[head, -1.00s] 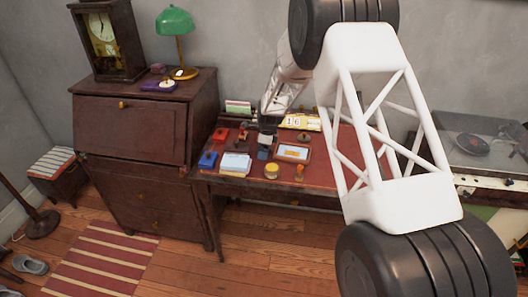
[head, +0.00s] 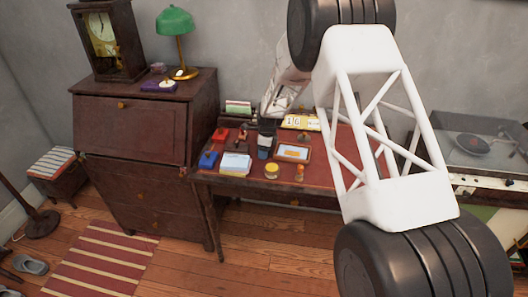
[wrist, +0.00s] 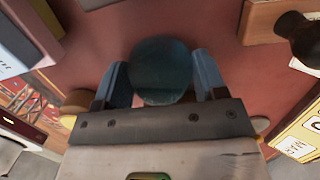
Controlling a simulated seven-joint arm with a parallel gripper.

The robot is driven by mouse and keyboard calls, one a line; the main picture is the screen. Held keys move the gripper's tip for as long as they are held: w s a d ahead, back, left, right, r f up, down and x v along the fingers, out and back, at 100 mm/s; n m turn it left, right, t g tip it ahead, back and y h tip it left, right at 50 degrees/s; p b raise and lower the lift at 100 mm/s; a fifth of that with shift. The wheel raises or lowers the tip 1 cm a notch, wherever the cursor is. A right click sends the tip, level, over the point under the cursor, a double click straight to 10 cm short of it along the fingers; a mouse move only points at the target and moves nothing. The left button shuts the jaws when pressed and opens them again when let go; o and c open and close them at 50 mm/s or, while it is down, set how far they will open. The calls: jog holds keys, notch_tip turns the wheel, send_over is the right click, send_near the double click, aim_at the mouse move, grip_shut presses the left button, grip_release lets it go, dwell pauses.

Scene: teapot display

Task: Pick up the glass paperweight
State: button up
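The glass paperweight (wrist: 160,66) appears to be the dark teal, rounded object in the middle of the wrist view. My gripper (wrist: 161,78) has one blue-grey finger on each side of it. Both fingers appear to touch its sides, partly closed around it. In the head view my gripper (head: 264,150) is low over the middle of the red-topped desk (head: 325,172), and the paperweight cannot be told apart from the fingers. I cannot tell whether it rests on the desk or is slightly raised.
A framed tray (head: 293,152) is just right of my gripper, with a yellow-lidded jar (head: 271,171) in front. Papers (head: 235,163), a blue item (head: 208,159) and a red item (head: 220,134) lie left. A calendar (head: 300,121) stands behind. The desk's front strip has some room.

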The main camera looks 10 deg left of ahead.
jog(key=c, duration=0.3)
jog(key=shift+r, duration=0.1)
jog(key=shift+r, duration=4.95)
